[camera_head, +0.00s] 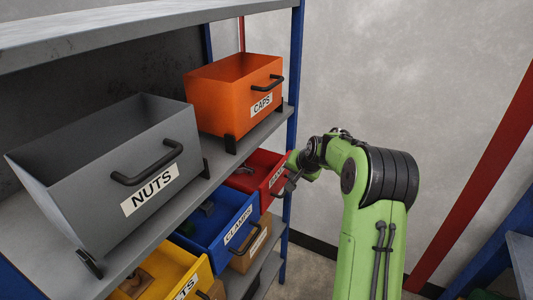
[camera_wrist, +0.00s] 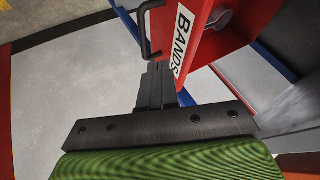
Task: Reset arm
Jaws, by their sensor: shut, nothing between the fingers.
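My green arm rises at the right of the head view and bends left toward the shelf. My gripper (camera_head: 287,187) is beside the front of the red bin labelled BANDS (camera_head: 258,176). In the wrist view my gripper (camera_wrist: 158,68) has its fingers together with nothing between them. The red bin (camera_wrist: 205,45) fills the upper right there, with its black handle (camera_wrist: 148,30) just beyond the fingertips. Whether the fingers touch the handle cannot be told.
A grey NUTS bin (camera_head: 110,165) and an orange CAPS bin (camera_head: 225,100) stand on the upper shelf. Below are a blue CLAMPS bin (camera_head: 225,235) and a yellow bin (camera_head: 185,270). A blue shelf post (camera_head: 293,70) is close to my arm. Open floor lies right of the shelf.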

